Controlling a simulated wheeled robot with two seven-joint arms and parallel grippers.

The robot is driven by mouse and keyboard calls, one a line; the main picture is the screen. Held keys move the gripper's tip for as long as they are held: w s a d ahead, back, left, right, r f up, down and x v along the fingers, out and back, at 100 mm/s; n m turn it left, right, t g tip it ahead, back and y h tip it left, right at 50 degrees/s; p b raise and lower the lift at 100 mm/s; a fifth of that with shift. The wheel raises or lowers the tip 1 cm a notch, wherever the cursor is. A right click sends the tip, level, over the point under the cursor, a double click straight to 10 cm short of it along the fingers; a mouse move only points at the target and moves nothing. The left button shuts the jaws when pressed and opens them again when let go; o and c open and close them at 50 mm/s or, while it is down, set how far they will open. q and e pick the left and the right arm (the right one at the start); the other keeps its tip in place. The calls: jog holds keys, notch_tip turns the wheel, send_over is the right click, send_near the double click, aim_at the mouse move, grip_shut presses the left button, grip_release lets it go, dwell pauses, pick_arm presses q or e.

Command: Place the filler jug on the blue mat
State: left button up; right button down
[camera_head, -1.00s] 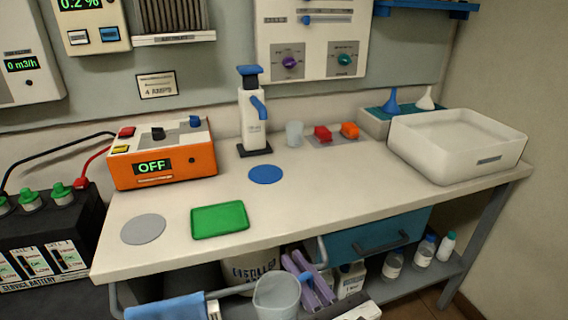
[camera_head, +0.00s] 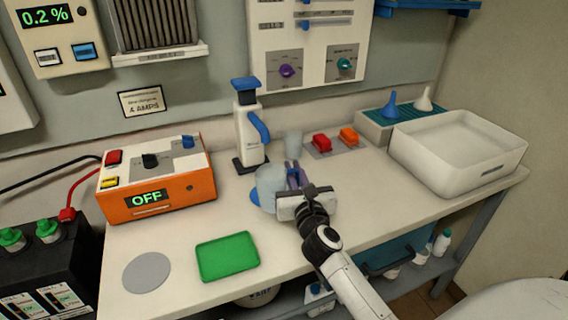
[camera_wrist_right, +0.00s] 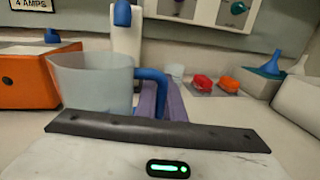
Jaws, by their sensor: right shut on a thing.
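The filler jug (camera_head: 268,186) is a translucent pale cup with a blue handle, upright over the blue mat (camera_head: 255,197). Only the mat's left edge shows; the jug and gripper hide the rest. I cannot tell whether the jug's base touches the mat. My right gripper (camera_head: 294,180), with purple fingers, is shut on the jug's handle from the right. In the right wrist view the jug (camera_wrist_right: 95,82) stands left of the fingers, with its blue handle (camera_wrist_right: 152,78) at them. My left gripper is not in view.
A white dispenser bottle (camera_head: 249,130) with a blue top stands just behind the jug, and a small clear beaker (camera_head: 293,144) behind the gripper. The orange charger (camera_head: 160,185) is left. A green tray (camera_head: 228,257) and grey mat (camera_head: 147,272) lie in front; a white basin (camera_head: 460,143) is right.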

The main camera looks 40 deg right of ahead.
jog(key=x, duration=0.8)
jog(key=shift+w+d, duration=0.1)
jog(key=shift+w, duration=0.05)
notch_tip(320, 180, down, 4)
jog(key=b, duration=0.3)
jog(key=shift+r, duration=0.25)
jog(key=c, duration=1.9)
grip_release()
jog(key=shift+o, duration=0.2)
